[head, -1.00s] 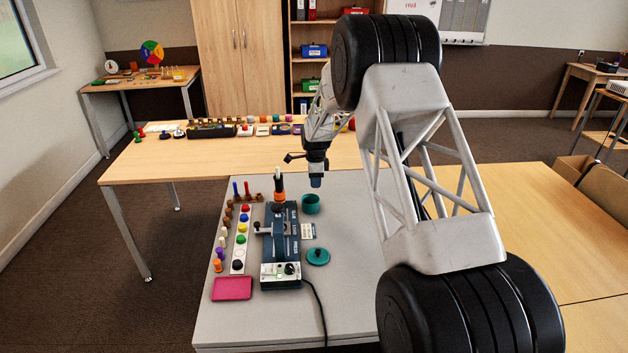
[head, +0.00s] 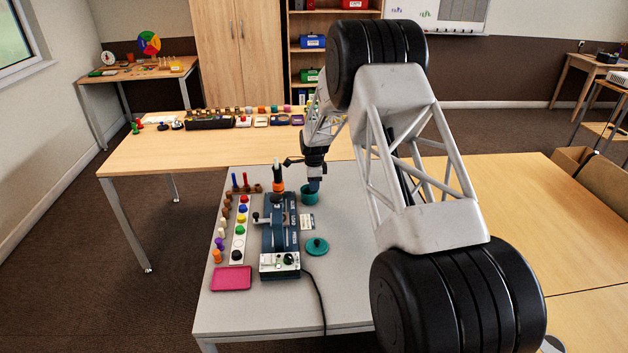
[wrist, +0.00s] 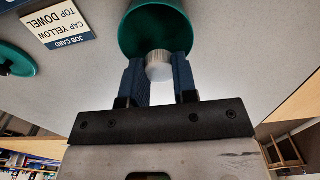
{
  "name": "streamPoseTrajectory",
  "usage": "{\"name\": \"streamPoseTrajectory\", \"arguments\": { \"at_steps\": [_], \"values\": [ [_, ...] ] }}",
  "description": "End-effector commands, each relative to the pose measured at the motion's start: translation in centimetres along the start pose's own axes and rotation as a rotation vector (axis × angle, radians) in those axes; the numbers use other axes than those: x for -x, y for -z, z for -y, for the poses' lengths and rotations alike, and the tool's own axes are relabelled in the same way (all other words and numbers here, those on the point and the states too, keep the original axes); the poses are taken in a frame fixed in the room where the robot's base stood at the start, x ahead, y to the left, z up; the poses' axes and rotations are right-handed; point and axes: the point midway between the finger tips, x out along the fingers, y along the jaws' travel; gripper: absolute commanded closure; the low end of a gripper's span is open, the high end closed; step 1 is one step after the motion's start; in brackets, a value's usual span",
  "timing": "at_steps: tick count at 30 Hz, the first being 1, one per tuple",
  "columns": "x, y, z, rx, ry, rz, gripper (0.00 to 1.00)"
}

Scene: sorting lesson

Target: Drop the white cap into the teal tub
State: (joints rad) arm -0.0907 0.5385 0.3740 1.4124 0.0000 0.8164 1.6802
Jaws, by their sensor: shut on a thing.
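My gripper (head: 314,185) is at the teal tub (head: 308,198) on the grey table, pointing down. In the wrist view, my gripper's two blue fingers (wrist: 159,82) are shut on the white cap (wrist: 159,66), which has a ribbed side. The cap shows in front of the open mouth of the tub (wrist: 130,38), near its rim. I cannot tell whether the cap is above the rim or a little inside. The cap is hidden in the head view.
The press (head: 281,235) stands left of the tub. A teal lid with a knob (head: 317,246) and a job card (head: 307,224) lie nearer the front. A pink tray (head: 231,278) and a white strip with coloured caps (head: 238,240) are at left.

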Motion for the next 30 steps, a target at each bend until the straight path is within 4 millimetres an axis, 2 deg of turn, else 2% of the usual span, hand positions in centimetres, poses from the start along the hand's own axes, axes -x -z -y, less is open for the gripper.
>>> {"name": "streamPoseTrajectory", "arguments": {
  "at_steps": [11,12,17,18,30],
  "values": [
    [-0.28,0.00,0.00,0.000,0.000,0.000,0.95],
    [-0.27,0.00,0.00,0.000,0.000,0.000,0.70],
    [-0.27,0.00,-0.01,0.000,0.000,0.000,0.46],
    [-0.27,0.00,-0.01,0.000,0.000,0.000,0.44],
    [0.18,0.00,0.01,0.000,0.000,0.000,0.44]
  ]
}}
